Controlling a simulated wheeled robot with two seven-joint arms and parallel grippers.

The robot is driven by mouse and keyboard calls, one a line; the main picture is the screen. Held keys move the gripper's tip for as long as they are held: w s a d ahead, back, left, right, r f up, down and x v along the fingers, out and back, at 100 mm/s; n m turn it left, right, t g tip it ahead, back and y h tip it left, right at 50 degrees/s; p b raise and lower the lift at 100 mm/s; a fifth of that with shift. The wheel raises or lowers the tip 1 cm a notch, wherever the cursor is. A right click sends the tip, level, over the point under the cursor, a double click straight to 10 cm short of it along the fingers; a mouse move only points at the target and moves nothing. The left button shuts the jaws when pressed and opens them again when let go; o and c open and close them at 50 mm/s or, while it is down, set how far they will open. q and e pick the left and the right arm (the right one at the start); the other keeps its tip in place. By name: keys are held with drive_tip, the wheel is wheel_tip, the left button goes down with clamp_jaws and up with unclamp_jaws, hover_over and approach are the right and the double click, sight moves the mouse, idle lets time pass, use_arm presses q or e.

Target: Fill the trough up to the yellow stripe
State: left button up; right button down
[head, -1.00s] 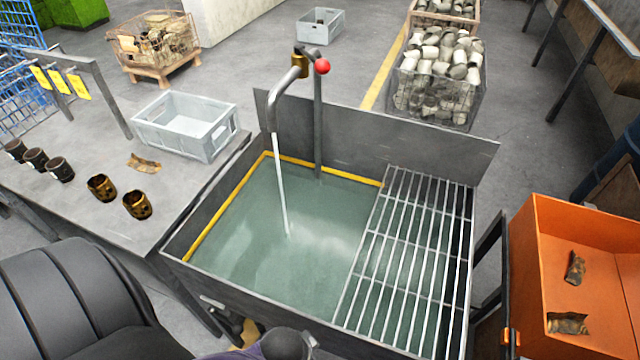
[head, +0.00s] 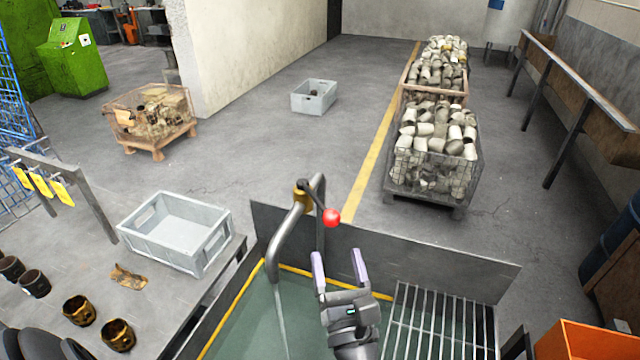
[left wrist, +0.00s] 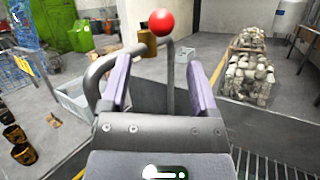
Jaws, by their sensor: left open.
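The trough (head: 479,262) holds greenish water (head: 258,328), its surface close below the yellow stripe (head: 231,309) where I can see it. A thin stream (head: 282,322) runs from the tap's bent spout (head: 283,243). The tap's lever ends in a red knob (head: 332,217), which also shows in the left wrist view (left wrist: 161,22). My left gripper (head: 338,258) is open and empty over the trough, its fingers pointing toward the back wall, below the knob in the picture and apart from it. The left wrist view shows both fingers (left wrist: 162,75) spread. My right gripper is not in view.
A grating (head: 440,325) covers the trough's right part. A grey crate (head: 178,232) and several dark cups (head: 80,310) stand on the left table. An orange bin (head: 580,340) is at lower right. Wire bins of pale parts (head: 435,150) stand behind on the floor.

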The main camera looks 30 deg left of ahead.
sight(331, 221)
use_arm(q)
drive_tip(key=w+a+r, duration=0.1)
drive_tip(key=w+r+p, duration=0.1)
drive_tip(key=r, duration=0.1)
drive_tip(key=shift+a+m, duration=0.3)
drive_tip(key=shift+a, duration=0.1)
drive_tip(key=x, duration=0.5)
drive_tip(key=shift+w+f+p, duration=0.1)
drive_tip(key=shift+f+p, duration=0.2)
drive_tip(key=shift+p, duration=0.05)
drive_tip(key=shift+w+a+r, duration=0.15)
drive_tip(key=shift+r, duration=0.05)
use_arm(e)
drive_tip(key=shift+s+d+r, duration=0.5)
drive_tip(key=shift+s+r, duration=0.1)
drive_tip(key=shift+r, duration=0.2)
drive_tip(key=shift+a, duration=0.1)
use_arm(q)
drive_tip(key=c, duration=0.5)
clamp_jaws()
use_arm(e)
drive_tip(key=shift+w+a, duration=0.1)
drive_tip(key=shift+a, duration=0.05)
